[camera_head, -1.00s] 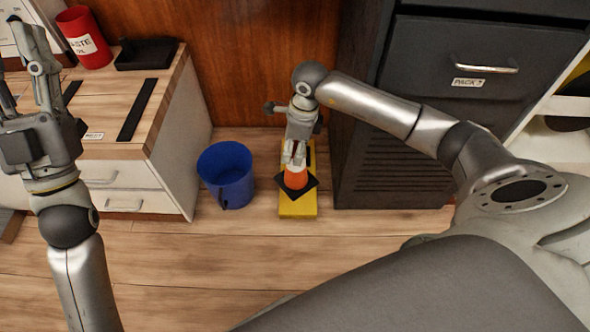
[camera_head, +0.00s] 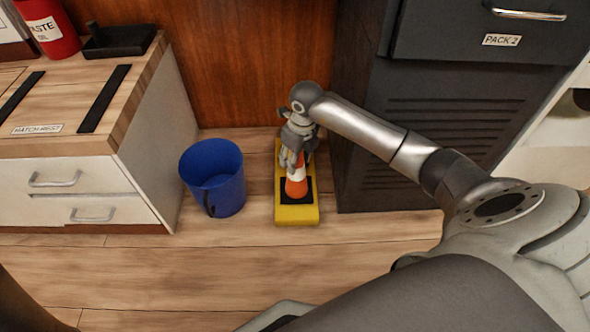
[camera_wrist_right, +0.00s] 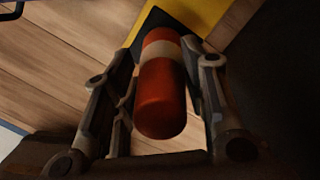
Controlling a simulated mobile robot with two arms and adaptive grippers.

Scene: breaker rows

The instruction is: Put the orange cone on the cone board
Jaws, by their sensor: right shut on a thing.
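The orange cone (camera_head: 296,188), with a white band and a black square base, stands about upright over the yellow cone board (camera_head: 297,216) on the floor. Its base looks square with the board's edges; whether it rests fully on the board I cannot tell. My right gripper (camera_head: 292,158) comes from above and is shut on the cone's upper part. In the right wrist view the cone (camera_wrist_right: 162,90) lies between the two fingers, with its black base and the yellow board (camera_wrist_right: 190,14) beyond. My left gripper is out of view.
A blue bucket (camera_head: 215,180) stands on the floor just left of the board. A white drawer cabinet (camera_head: 85,195) with a wooden top is further left. A dark cabinet (camera_head: 440,130) stands close on the right. The floor in front is clear.

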